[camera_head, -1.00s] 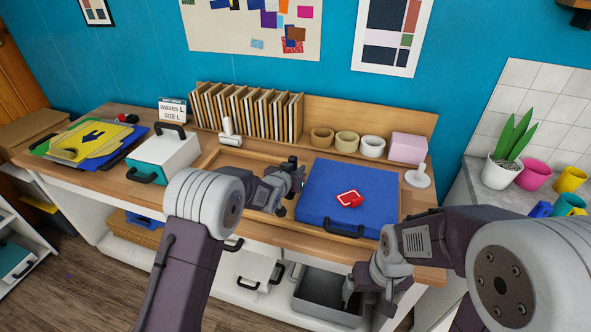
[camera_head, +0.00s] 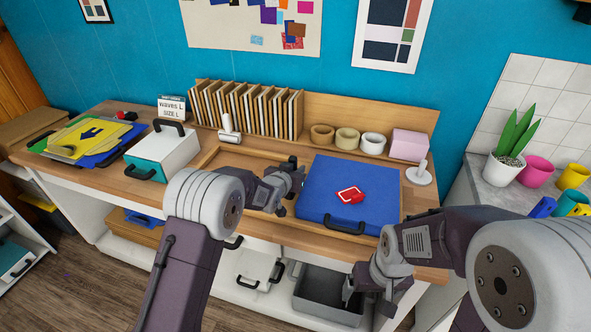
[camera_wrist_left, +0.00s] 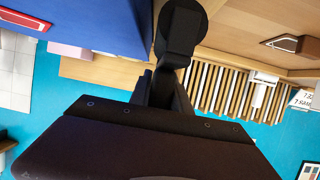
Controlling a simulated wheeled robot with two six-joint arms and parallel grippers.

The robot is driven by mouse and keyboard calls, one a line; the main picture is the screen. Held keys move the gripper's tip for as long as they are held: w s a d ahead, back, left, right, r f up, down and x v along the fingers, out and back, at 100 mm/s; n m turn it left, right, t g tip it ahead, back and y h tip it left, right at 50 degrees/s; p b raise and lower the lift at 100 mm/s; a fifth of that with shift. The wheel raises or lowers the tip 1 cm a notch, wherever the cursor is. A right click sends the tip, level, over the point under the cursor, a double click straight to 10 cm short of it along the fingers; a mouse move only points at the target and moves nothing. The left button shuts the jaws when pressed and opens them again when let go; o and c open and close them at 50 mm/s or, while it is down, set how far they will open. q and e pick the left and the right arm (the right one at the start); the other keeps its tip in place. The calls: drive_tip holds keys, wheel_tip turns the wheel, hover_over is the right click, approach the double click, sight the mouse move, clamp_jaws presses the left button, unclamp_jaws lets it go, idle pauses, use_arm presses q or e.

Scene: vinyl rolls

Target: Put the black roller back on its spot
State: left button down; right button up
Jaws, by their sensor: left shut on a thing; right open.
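My left gripper (camera_head: 294,176) is shut on the black roller above the wooden worktop, just left of the blue case. A small dark part of the black roller (camera_head: 292,160) shows there in the head view. In the left wrist view the round black roller (camera_wrist_left: 182,28) stands out beyond the dark gripper body. Its handle is partly hidden by the jaws. My right gripper (camera_head: 350,290) is low, in front of the bench by the grey bin, open and empty. I cannot tell the roller's spot for certain.
The blue case (camera_head: 320,190) has a red-and-white item (camera_head: 350,196) on top. A white roller (camera_head: 229,128) stands by the wooden rack (camera_head: 245,108). Tape rolls (camera_head: 347,138) and a white stand (camera_head: 419,175) are further right. A white-and-teal box (camera_head: 165,152) is at left.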

use_arm(q)
drive_tip(key=shift+f, duration=0.35)
drive_tip(key=shift+f+b, duration=0.7)
drive_tip(key=shift+b, duration=0.15)
drive_tip(key=shift+f, duration=0.15)
unclamp_jaws()
idle(0.7)
idle(0.3)
